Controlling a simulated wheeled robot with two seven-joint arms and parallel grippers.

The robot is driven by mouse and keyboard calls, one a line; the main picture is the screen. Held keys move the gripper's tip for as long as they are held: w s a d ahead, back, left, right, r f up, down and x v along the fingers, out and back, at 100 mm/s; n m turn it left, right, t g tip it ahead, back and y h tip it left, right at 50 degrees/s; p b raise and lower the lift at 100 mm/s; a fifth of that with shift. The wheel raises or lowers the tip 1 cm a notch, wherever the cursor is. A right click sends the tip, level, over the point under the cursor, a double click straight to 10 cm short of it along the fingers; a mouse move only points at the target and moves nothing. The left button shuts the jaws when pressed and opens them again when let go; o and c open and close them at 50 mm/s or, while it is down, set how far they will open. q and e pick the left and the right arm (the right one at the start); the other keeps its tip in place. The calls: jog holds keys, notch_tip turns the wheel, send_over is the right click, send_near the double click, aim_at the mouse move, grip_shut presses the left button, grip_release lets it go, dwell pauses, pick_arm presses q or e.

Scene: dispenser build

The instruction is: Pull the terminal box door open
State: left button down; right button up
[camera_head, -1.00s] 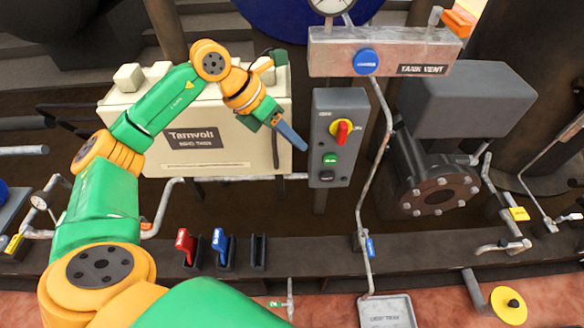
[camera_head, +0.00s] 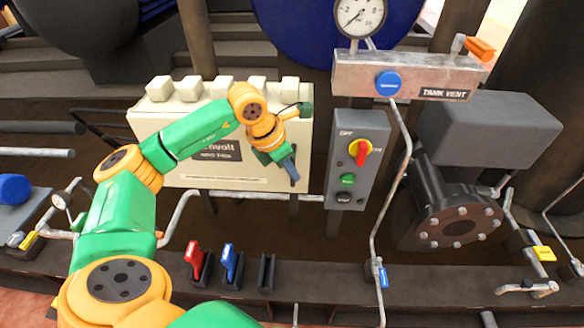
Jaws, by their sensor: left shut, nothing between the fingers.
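The cream terminal box (camera_head: 180,122) stands at the upper left of centre, with its front door (camera_head: 235,184) facing me. No gap shows along the door's edges, though my arm hides part of its front and label. My left gripper (camera_head: 294,180) is in front of the door's right side, pointing down and to the right, near the right edge. Its fingers are shut with nothing between them. I cannot tell whether the fingertips touch the door. My right gripper is not in view.
A grey control box (camera_head: 357,160) with a red and yellow switch stands close right of the terminal box. A pipe (camera_head: 402,150) runs down beside it. Red (camera_head: 195,262) and blue (camera_head: 229,264) handles sit in holders below. A pump (camera_head: 455,215) stands at right.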

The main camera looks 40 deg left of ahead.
pick_arm(q)
jog(key=shift+w+a+r, duration=0.35)
jog(key=shift+w+r, duration=0.05)
jog(key=shift+r, duration=0.05)
dwell(1.0)
jog(key=c, duration=1.2)
grip_release()
jog(key=shift+o, duration=0.2)
jog(key=p+v, duration=0.5)
jog(key=v, duration=0.8)
jog(key=shift+a+r+p, duration=0.25)
jog(key=shift+p, duration=0.1)
jog(key=shift+s, duration=0.15)
